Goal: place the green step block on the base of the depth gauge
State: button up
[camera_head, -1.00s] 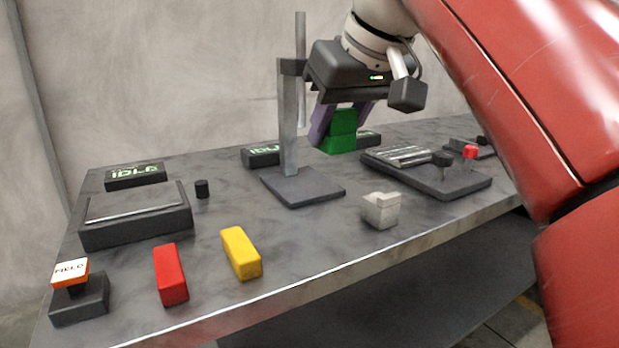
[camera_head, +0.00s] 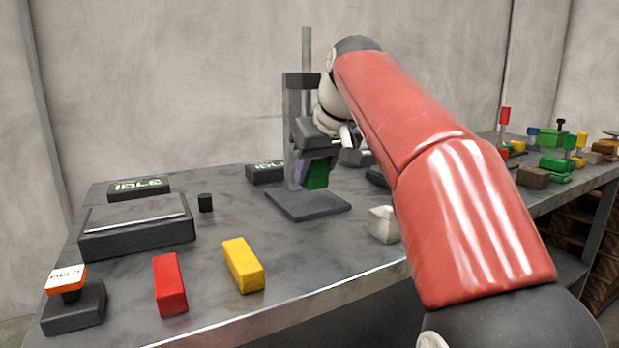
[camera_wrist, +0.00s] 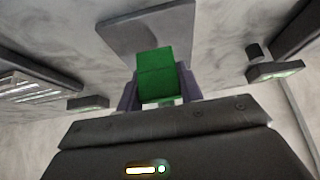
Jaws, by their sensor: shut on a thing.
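The green step block (camera_head: 316,175) is in my gripper (camera_head: 308,172), which is shut on it. In the wrist view the block (camera_wrist: 156,74) sits between the two purple fingers (camera_wrist: 157,97) of my gripper. The depth gauge has a flat dark base (camera_head: 308,206) and an upright grey column (camera_head: 291,130) with a thin rod (camera_head: 306,60) at its top. In the head view the block appears just above the back part of the base. In the wrist view the base (camera_wrist: 146,28) lies beyond the block. I cannot tell whether the block touches it.
A pale stepped block (camera_head: 381,224) stands right of the base, close to my arm.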

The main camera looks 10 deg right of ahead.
aim_at(311, 184)
jog(key=shift+w+r, duration=0.1)
jog(key=shift+w, duration=1.05)
jog(key=shift+w+f, duration=0.15)
jog(key=shift+f, duration=0.1)
jog(key=shift+f+b, duration=0.6)
jog(key=shift+f, duration=0.95)
jog(key=shift+f, duration=0.2)
jog(key=o, duration=1.3)
jog(key=shift+c, duration=0.2)
